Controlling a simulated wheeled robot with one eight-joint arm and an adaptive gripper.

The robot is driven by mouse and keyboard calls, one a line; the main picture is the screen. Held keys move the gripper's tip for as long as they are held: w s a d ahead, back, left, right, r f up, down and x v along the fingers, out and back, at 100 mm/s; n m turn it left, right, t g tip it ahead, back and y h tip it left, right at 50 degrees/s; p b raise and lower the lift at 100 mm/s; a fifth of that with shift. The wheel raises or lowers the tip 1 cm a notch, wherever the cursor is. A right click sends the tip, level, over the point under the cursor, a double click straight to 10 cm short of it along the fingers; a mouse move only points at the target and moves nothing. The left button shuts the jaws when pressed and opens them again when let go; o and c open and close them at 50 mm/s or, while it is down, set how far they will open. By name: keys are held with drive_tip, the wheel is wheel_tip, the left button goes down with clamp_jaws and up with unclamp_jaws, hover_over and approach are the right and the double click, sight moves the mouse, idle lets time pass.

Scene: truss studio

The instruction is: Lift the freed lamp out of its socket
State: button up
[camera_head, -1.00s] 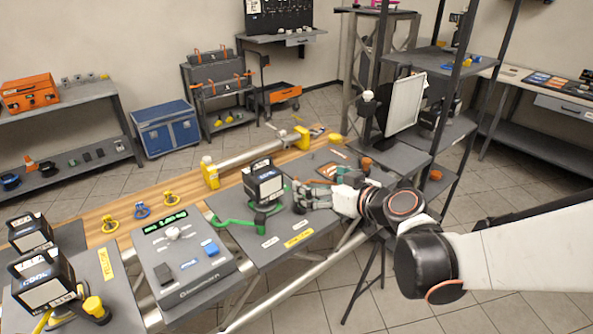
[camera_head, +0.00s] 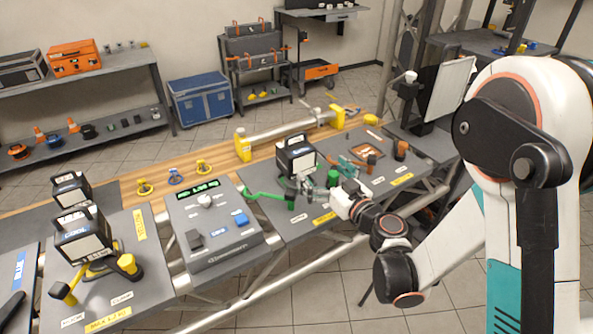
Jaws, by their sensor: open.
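A black box-shaped lamp with a pale front panel (camera_head: 298,160) stands upright on the grey bench in the head view. A curved green lever (camera_head: 265,196) reaches left from its base. The socket under the lamp is mostly hidden by the lamp and my gripper. My gripper (camera_head: 298,188) is open just in front of the lamp's lower right part, with its fingers toward the lamp. I cannot tell whether they touch it.
Left of the lamp is a grey control panel (camera_head: 220,255) with a green display. Another black lamp marked COOL (camera_head: 84,240) sits on a yellow-handled mount at the left. A green cylinder (camera_head: 333,178) and small tools stand right of the lamp. Floor in front is clear.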

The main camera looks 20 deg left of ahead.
sight(296, 146)
drive_tip(key=p+x, duration=0.1)
drive_tip(key=x, duration=0.6)
drive_tip(key=shift+w+a+p, duration=0.15)
drive_tip(key=shift+p, duration=0.25)
drive_tip(key=shift+b+x, duration=0.7)
drive_tip(key=shift+x, duration=2.45)
drive_tip(key=shift+w, duration=0.15)
drive_tip(key=shift+c, duration=0.6)
drive_tip(key=c, duration=1.9)
